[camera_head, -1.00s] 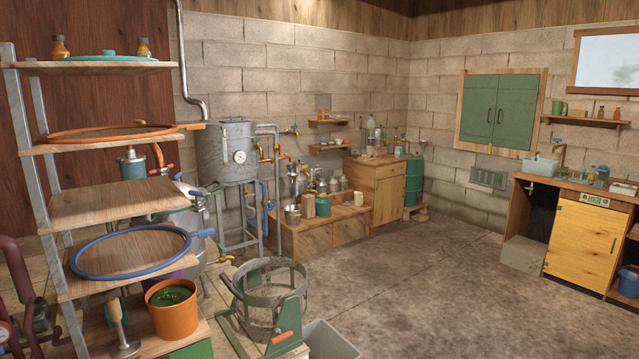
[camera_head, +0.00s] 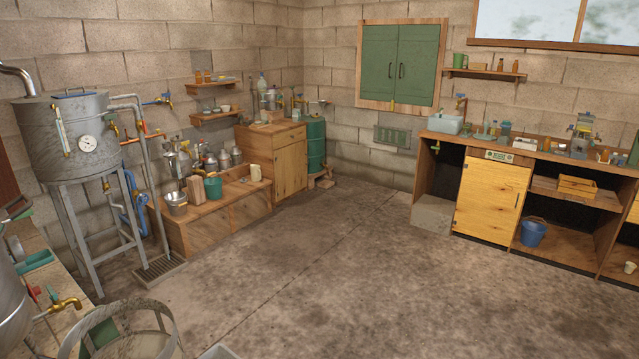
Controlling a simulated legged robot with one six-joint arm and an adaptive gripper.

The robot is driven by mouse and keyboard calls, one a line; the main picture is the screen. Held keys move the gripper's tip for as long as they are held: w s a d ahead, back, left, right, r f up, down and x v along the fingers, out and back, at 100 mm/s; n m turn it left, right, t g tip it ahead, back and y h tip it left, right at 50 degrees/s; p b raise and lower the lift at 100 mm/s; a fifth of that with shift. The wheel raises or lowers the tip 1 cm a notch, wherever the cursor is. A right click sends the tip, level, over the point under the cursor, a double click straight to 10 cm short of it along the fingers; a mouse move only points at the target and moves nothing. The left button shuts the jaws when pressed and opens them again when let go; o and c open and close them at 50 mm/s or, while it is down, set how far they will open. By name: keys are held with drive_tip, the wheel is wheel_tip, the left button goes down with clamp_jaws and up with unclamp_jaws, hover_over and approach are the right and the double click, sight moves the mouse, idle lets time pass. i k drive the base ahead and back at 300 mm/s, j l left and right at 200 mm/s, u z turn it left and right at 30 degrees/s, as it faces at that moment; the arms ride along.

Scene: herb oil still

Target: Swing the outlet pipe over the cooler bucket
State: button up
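A grey metal tank (camera_head: 68,135) with a round dial stands on tall legs at the left. Beside it, grey pipes (camera_head: 143,150) run down to a floor grate, with a copper-coloured branch (camera_head: 141,138) partway up. I cannot tell which pipe is the outlet pipe. A small steel bucket (camera_head: 177,204) and a teal bucket (camera_head: 213,187) stand on the low wooden bench, and a blue bucket (camera_head: 533,233) sits under the right counter. I cannot tell which is the cooler bucket. My gripper is not in view.
The concrete floor (camera_head: 330,270) is mostly clear in the middle. A round metal frame (camera_head: 125,325) and a brass tap (camera_head: 62,304) are close at the lower left. A wooden counter (camera_head: 560,165) runs along the right.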

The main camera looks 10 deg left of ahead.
sight(154, 136)
drive_tip(key=i+z, duration=0.4)
drive_tip(key=i, duration=1.1)
drive_tip(key=i+u, duration=0.45)
drive_tip(key=i, duration=0.35)
drive_tip(key=i+l+u, duration=0.2)
drive_tip(key=i+u, duration=0.2)
drive_tip(key=i, duration=0.45)
drive_tip(key=i+j+u, duration=0.2)
drive_tip(key=i+u, duration=0.75)
drive_tip(key=i+l+u, duration=0.25)
drive_tip(key=i+u, duration=0.2)
drive_tip(key=i+j, duration=0.1)
drive_tip(key=i, duration=1.45)
drive_tip(key=i+j+z, duration=0.25)
drive_tip(key=i+z, duration=0.15)
drive_tip(key=i, duration=0.15)
drive_tip(key=i+j+z, duration=0.75)
drive_tip(key=i+j, duration=0.2)
drive_tip(key=j, duration=0.1)
